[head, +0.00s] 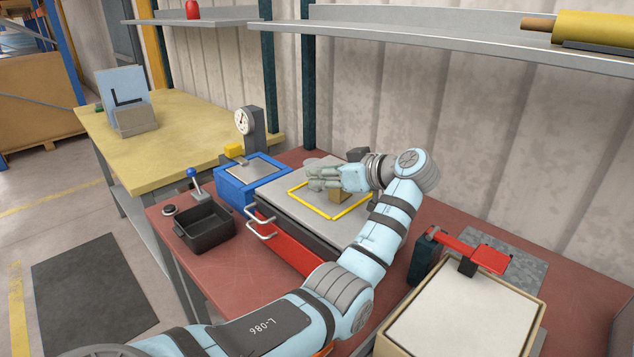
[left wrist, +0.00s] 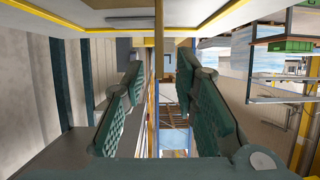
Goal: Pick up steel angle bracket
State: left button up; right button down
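My left gripper (head: 312,180) is low over the grey plate with the yellow outline (head: 305,208). Its fingers point left in the head view. In the left wrist view the two green fingers (left wrist: 160,95) are wide apart with nothing held between them. I cannot clearly make out the steel angle bracket. A grey shape (head: 312,162) shows just behind the fingers, partly hidden; I cannot tell what it is. A tan block (head: 338,197) is on the plate beside the gripper, partly covered by it. My right gripper is not in view.
A blue fixture (head: 240,190) and a dial gauge (head: 243,122) stand left of the plate. A black bin (head: 205,228) sits at the bench's left. A cream tray (head: 460,318) and a red-handled tool (head: 470,250) are at right. A shelf (head: 450,47) runs above.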

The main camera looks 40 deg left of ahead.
pick_arm(q)
jog(key=a, duration=0.1)
jog(key=w+a+f, duration=0.1)
jog(key=a, duration=0.1)
jog(key=shift+f, duration=0.1)
jog(key=shift+s+a+f, duration=0.1)
jog(key=shift+s+a, duration=0.05)
jog(key=shift+a, duration=0.15)
jog(key=shift+s, duration=0.25)
jog(key=shift+w+d, duration=0.1)
jog(key=shift+w, duration=0.1)
grip_shut()
jog(key=shift+r, duration=0.2)
